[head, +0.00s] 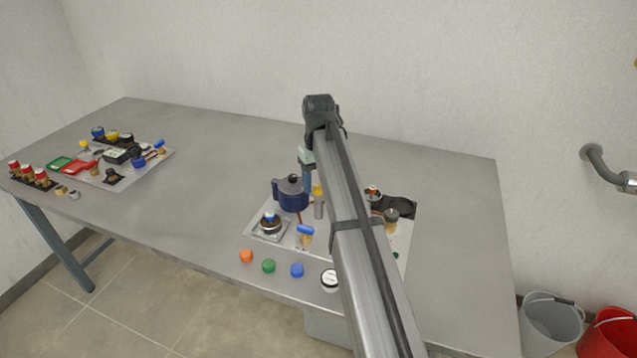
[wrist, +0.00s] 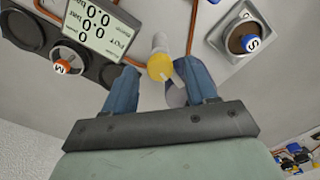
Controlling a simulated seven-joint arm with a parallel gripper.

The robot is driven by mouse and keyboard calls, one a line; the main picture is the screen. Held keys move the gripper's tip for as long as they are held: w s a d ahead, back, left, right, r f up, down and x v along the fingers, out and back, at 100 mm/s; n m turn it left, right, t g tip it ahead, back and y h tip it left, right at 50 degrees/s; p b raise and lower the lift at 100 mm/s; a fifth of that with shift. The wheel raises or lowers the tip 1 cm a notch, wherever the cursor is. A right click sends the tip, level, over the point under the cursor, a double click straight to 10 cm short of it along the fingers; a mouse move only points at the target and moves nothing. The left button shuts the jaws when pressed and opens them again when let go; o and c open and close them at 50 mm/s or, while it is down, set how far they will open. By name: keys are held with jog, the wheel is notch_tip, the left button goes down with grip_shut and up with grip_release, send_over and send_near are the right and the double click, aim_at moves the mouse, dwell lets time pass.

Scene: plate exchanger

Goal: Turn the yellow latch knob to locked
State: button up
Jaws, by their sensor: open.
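The yellow latch knob (wrist: 160,67) has a round yellow face with a small pale mark on its edge, at the end of a pale stem. It shows in the wrist view between the two blue fingers of my gripper (wrist: 160,75). The fingers are open, with visible gaps on both sides of the knob; how far they are from it in depth is hard to tell. In the head view a small yellow spot, likely the knob (head: 318,189), shows beside my arm. My gripper's fingers are largely hidden there.
A display panel (wrist: 95,30), a knob marked M (wrist: 62,67) and a blue knob marked S (wrist: 250,42) surround the latch. A dark blue pot (head: 290,194) stands left of my arm. Orange, green and blue caps (head: 297,270) lie along the front. The table's middle is clear.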

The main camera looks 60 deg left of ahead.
aim_at(319, 187)
notch_tip(319, 187, up, 13)
dwell(0.4)
dwell(0.5)
